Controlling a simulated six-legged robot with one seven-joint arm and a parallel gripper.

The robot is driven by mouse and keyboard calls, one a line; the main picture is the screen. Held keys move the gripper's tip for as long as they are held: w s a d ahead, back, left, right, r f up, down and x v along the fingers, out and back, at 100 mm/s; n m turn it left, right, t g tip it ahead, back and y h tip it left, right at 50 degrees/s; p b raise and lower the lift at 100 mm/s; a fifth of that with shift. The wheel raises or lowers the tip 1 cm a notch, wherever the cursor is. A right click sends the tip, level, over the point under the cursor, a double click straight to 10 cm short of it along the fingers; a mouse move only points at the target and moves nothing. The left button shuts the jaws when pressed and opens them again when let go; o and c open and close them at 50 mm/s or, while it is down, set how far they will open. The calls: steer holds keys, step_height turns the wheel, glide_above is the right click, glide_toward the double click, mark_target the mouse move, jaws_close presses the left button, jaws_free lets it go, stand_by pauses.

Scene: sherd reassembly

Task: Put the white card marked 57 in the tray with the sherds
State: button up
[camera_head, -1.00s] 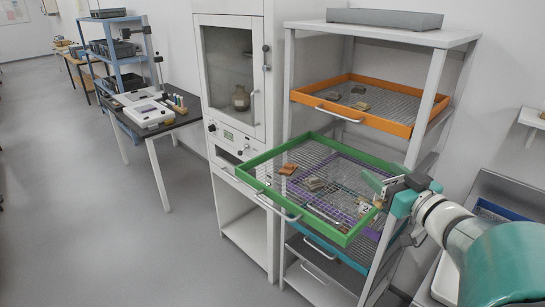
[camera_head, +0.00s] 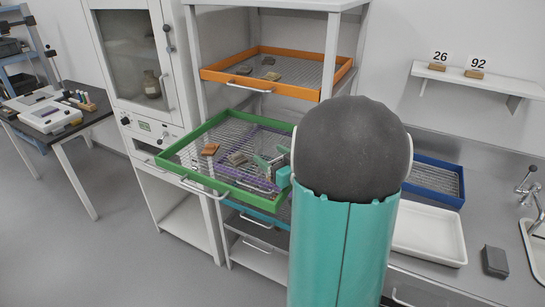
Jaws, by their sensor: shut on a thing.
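My gripper (camera_head: 272,166) is over the right part of the pulled-out green tray (camera_head: 180,148), shut on what appears to be the white card. The card is mostly hidden by my gripper and arm, and its number is not legible now. In the green tray lie a reddish-brown sherd (camera_head: 210,149) and a grey sherd (camera_head: 237,158), left of my gripper. I cannot tell whether the card touches the tray's mesh.
An orange tray (camera_head: 225,79) with several sherds is above. Cards marked 26 (camera_head: 439,57) and 92 (camera_head: 477,64) stand on a wall shelf (camera_head: 510,85). A blue tray (camera_head: 440,196) and white basin (camera_head: 430,246) are right of my arm. Open floor lies left.

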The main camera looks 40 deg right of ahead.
steer(key=shift+f, duration=0.2)
steer(key=o, duration=0.9)
steer(key=shift+o, duration=0.2)
steer(key=shift+r, duration=0.2)
steer(key=s, duration=1.2)
steer(key=w+a+r+m+g+h, duration=0.2)
steer(key=w+a+r+g+h, duration=0.25)
steer(key=w+a+g, duration=0.35)
steer(key=s+a+n+g+y, duration=0.1)
steer(key=s+a, duration=0.3)
steer(key=a, duration=0.4)
steer(key=s+a+f+g+y, duration=0.1)
steer(key=s+a, duration=0.3)
steer(key=a, duration=0.4)
steer(key=s+a+n+g+y, duration=0.1)
steer(key=s+a+g+y, duration=0.1)
steer(key=s+a, duration=0.3)
steer(key=a+y, duration=0.1)
steer(key=a, duration=0.2)
steer(key=shift+f+n, duration=0.15)
steer(key=shift+n, duration=0.15)
